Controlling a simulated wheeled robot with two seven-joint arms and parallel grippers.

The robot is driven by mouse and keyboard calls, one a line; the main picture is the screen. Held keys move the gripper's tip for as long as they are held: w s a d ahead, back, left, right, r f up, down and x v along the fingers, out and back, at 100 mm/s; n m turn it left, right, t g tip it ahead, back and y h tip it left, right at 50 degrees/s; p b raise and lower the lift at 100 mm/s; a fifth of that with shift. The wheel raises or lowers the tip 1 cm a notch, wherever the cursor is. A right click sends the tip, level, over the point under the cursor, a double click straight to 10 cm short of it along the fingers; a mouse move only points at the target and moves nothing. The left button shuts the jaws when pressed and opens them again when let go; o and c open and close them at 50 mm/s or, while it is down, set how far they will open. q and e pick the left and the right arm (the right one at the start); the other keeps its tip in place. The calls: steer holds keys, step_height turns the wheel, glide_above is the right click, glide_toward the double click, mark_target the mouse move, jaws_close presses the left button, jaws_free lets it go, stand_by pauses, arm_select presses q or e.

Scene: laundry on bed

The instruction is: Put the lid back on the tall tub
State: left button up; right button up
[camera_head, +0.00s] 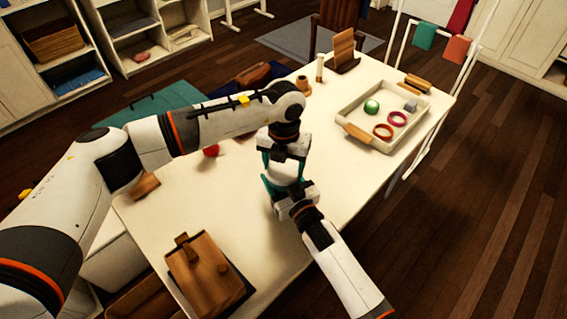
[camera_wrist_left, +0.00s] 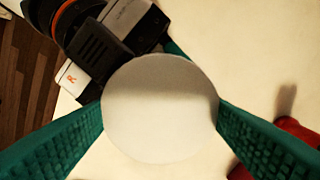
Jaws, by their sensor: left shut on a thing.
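A white round lid (camera_wrist_left: 160,108) fills the middle of the left wrist view, with a teal finger on each side. My left gripper (camera_head: 284,163) is shut on it and points down above the table. A white body (camera_head: 287,173), likely the tall tub, shows under the left fingers in the head view. I cannot tell where lid and tub meet. My right gripper (camera_head: 280,188) reaches in just below and beside the white body. Its body also shows at the upper left of the left wrist view (camera_wrist_left: 110,45). Its grip is hidden.
The white table (camera_head: 250,235) bears a tray (camera_head: 357,125) with rings and a green ball at the right. A brown wooden box (camera_head: 200,270) stands at the front left. A red thing (camera_head: 211,151) lies near my left arm. A wooden stand (camera_head: 344,50) is at the back.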

arm_select(q)
steer(key=shift+m, duration=0.9)
steer(key=o, duration=1.1)
steer(key=shift+r, duration=0.1)
steer(key=shift+r, duration=2.2)
steer(key=shift+c, duration=0.3)
